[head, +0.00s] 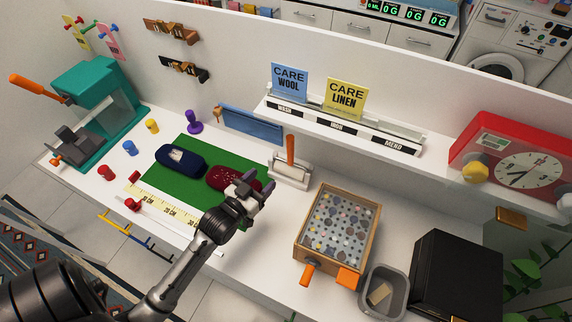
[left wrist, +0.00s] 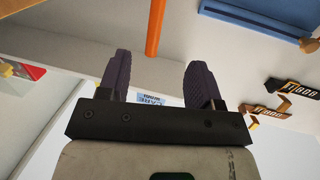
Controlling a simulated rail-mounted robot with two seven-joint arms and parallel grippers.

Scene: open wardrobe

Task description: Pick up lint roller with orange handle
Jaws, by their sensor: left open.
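The lint roller's orange handle (head: 290,150) stands upright above a white roller in a light holder (head: 289,172), near the back of the white counter. My left gripper (head: 257,184) is open and empty, to the left of the lint roller and above the dark red item on the green mat. In the left wrist view, an orange handle (left wrist: 155,27) shows at the top, between the lines of the two dark fingers (left wrist: 158,75) and beyond their tips. My right gripper is not in view.
A dark red brush-like item (head: 222,176) and a navy one (head: 180,160) lie on the green mat (head: 190,189). A wooden tray (head: 375,225) with orange handles stands to the right, beside a grey bin (head: 384,290) and black box (head: 455,280). A shelf with signs (head: 344,98) overhangs behind.

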